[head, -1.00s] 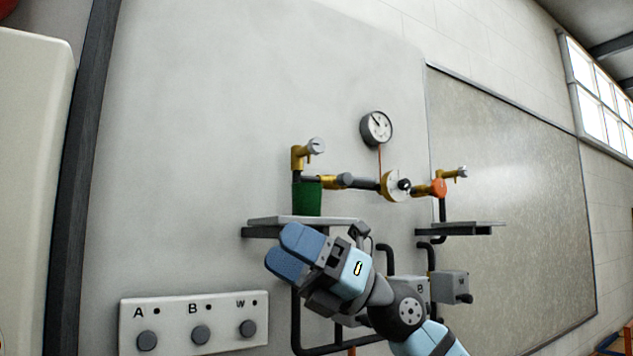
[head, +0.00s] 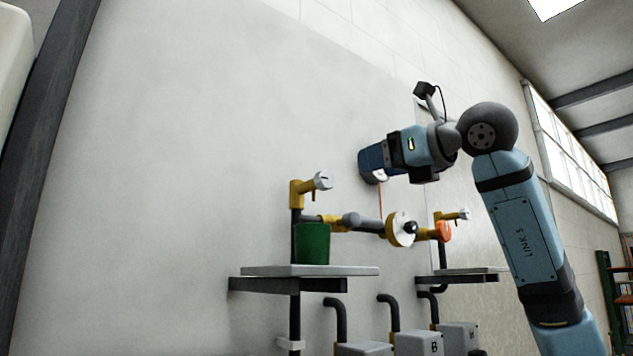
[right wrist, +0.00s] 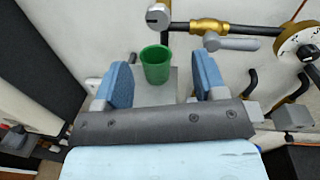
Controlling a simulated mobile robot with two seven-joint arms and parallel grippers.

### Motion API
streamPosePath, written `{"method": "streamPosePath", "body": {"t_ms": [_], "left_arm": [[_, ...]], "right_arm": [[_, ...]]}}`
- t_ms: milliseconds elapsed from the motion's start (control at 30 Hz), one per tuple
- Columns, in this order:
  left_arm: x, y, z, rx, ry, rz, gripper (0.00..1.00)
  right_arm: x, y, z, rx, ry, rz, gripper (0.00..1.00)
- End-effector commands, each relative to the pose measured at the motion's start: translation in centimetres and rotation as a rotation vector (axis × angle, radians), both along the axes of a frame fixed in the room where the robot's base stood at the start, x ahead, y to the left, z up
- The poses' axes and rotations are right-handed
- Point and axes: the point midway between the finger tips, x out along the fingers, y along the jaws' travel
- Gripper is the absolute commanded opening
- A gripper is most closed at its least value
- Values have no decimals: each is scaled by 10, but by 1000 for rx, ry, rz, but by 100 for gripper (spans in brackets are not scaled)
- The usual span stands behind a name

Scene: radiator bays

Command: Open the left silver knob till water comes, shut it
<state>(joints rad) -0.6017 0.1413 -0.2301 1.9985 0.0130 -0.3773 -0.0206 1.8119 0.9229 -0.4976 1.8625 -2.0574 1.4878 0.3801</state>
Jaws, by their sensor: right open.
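The left silver knob (head: 323,180) sits on a yellow brass valve at the top of a dark pipe. It also shows in the right wrist view (right wrist: 158,16), above and beyond the fingers. A green cup (head: 312,243) stands upright on the grey shelf (head: 355,271) below that valve. In the right wrist view the cup (right wrist: 155,65) shows between the fingers, farther off. No water shows. My left gripper is out of view.
A second silver knob (head: 463,214) is on another valve at the right, by an orange fitting (head: 443,232). A grey lever (head: 352,220) and a round brass dial (head: 400,229) lie along the pipe. Grey boxes (head: 418,343) stand below. The wall left of the valve is clear.

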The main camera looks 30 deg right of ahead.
Motion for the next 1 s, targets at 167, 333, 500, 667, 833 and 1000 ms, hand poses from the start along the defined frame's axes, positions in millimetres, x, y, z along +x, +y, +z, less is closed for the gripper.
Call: {"method": "streamPosePath", "body": {"t_ms": [167,333,500,667,833,1000], "left_arm": [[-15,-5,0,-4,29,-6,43],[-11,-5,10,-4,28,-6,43],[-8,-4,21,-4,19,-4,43],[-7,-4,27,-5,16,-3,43],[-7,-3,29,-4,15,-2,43],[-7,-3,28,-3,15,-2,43]], "right_arm": [[35,8,1,-1,6,4,65],[71,16,1,-1,6,4,65],[101,21,1,0,5,4,65],[119,25,0,-1,4,5,65],[126,26,0,-1,1,5,65],[126,26,-1,-1,1,5,65]]}}
